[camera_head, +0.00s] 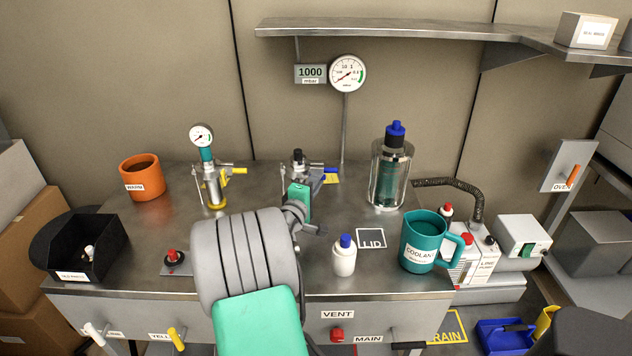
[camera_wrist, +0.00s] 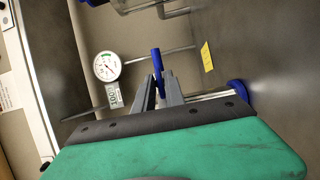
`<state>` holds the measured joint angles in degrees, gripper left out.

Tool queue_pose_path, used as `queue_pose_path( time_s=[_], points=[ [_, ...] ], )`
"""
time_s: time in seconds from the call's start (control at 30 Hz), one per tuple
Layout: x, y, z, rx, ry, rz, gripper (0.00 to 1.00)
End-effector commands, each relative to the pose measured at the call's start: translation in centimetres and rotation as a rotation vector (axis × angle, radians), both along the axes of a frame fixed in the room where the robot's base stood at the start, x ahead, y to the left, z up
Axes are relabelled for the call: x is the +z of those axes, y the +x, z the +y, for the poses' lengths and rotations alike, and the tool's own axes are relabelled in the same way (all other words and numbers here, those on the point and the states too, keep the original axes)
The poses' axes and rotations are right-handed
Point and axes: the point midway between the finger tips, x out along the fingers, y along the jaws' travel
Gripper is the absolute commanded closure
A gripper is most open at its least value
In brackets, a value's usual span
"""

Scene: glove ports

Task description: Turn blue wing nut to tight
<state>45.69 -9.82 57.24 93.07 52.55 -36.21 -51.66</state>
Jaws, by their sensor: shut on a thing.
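The blue wing nut (camera_wrist: 156,60) stands between my two grey fingers in the wrist view. My gripper (camera_wrist: 158,74) is shut on it; the nut's far end sticks out past the fingertips. In the head view a blue bar of the wing nut (camera_head: 330,170) shows at the right of the middle metal fitting (camera_head: 298,157). My arm and green gripper body hide much of that fitting. I cannot read any tight mark, nor tell how far the nut is turned.
A yellow tag (camera_wrist: 207,56) lies beside the nut. A similar fitting with a yellow wing nut (camera_head: 238,170) stands at left. A glass vessel (camera_head: 389,180), a white bottle (camera_head: 344,258) and a teal coolant jug (camera_head: 420,236) stand right. A dial gauge (camera_head: 348,74) is behind.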

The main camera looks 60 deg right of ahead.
Motion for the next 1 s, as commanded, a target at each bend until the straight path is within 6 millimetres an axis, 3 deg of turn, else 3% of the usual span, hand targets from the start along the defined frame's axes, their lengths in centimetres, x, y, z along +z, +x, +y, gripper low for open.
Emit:
queue_pose_path(
  time_s=[0.43,1.0],
  points=[
    [0.23,0.0,0.02,0.0,0.062,-0.117,1.0],
    [0.46,-0.12,-0.05,0.0,0.293,-0.576,1.0]
  ],
)
